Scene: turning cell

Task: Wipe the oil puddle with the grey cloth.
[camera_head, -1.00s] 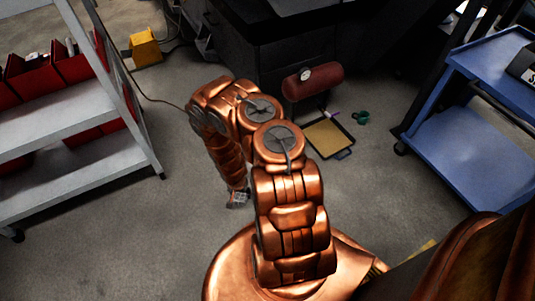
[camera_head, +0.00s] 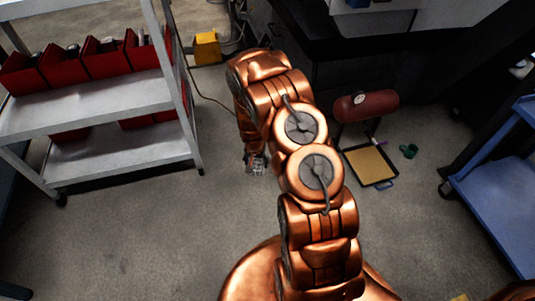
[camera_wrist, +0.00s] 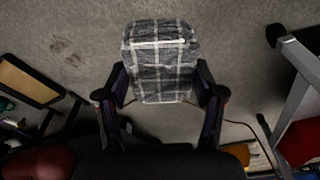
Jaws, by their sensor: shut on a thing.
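My gripper (camera_wrist: 162,95) is shut on the grey cloth (camera_wrist: 160,58), a checked grey and white piece that shows between the two fingers in the wrist view. In the head view, only a small part of the cloth (camera_head: 257,166) shows below the end of my arm, over the concrete floor. I cannot tell from these views whether the cloth touches the floor. Faint dark smudges (camera_wrist: 65,50) mark the floor to the left of the cloth in the wrist view. I cannot tell whether they are oil. No clear puddle shows in the head view, where my arm hides part of the floor.
A grey shelf (camera_head: 110,92) with red bins stands at the left. A yellow box (camera_head: 207,48) and a cable lie behind. A red tank (camera_head: 367,105), a yellow-topped tray (camera_head: 370,165) and a blue cart (camera_head: 500,190) are at the right. Floor between is open.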

